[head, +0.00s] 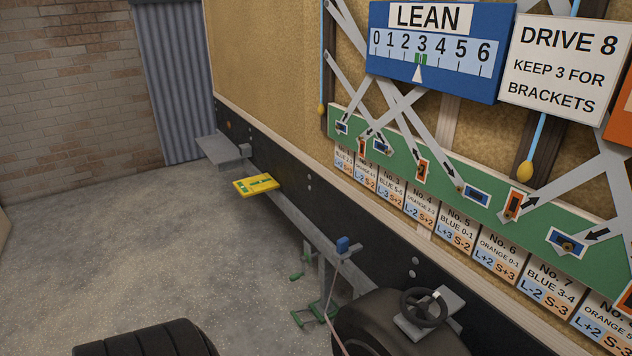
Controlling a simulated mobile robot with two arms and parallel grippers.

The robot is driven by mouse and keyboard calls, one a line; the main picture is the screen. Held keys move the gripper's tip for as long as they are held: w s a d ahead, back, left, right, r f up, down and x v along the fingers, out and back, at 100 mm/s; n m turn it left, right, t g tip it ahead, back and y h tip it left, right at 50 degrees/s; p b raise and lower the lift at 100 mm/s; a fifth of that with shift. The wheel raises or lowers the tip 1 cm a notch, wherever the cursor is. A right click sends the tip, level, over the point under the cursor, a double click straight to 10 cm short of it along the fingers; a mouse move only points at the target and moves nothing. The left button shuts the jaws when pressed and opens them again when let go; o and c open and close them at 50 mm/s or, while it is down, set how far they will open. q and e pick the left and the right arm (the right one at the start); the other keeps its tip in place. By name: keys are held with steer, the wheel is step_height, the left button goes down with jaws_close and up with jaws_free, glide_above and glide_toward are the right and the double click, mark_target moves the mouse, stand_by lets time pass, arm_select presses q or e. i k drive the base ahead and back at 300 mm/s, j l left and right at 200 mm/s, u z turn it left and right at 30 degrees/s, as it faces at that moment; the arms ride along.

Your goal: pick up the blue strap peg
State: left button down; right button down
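A small blue block (343,244) sits on top of a grey post beside the trailer's dark lower rail. A thin pale strap runs down from it toward the wheel, so it looks like the blue strap peg. Several blue pieces, one of them here (475,197), and orange pieces, one of them here (513,205), sit in white frames on a green board (450,172) along the wall. Neither of my grippers is in the head view.
A black tyre (380,325) and a grey box with a handwheel (424,308) stand below the rail. Green bars (309,312) are near the floor. A yellow plate (256,184) juts from the rail. Another tyre (150,341) is at lower left.

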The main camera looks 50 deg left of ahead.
mark_target(342, 248)
steer(key=u, duration=1.45)
